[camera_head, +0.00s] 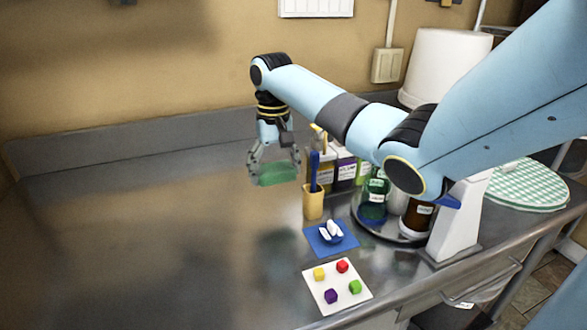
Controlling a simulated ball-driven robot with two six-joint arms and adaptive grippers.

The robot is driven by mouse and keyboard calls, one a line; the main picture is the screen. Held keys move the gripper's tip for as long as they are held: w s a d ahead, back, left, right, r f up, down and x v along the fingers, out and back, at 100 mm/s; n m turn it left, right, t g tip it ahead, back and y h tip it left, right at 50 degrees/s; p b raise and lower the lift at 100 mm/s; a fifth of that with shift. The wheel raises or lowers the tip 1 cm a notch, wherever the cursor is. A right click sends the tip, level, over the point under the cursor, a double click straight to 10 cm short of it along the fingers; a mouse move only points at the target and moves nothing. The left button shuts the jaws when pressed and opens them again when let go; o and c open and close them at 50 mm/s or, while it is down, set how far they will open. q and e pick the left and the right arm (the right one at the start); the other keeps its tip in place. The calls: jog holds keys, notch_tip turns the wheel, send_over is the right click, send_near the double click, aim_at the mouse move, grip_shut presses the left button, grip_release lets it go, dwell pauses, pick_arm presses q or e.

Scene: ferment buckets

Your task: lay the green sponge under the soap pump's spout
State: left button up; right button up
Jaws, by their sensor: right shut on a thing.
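The green sponge (278,175) is between the fingers of my right gripper (274,170), which points down and is shut on it. The gripper holds it over the steel counter (150,230), left of a group of bottles and a yellow cup. I cannot clearly make out the soap pump or its spout; my right arm covers part of the bottle area. My left gripper is not in view.
The yellow cup (313,205) holds a blue-handled tool. A round tray (374,228) carries jars and a brown bottle (417,216). A blue mat (318,246) and a white card (320,296) with coloured cubes lie in front. The counter's left side is clear.

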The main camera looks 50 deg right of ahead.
send_over(277, 210)
notch_tip(277, 210, down, 5)
jog(key=shift+w+r, duration=0.1)
jog(key=shift+r, duration=0.05)
jog(key=shift+f, duration=2.05)
jog(key=shift+f, duration=0.1)
jog(key=o, duration=0.7)
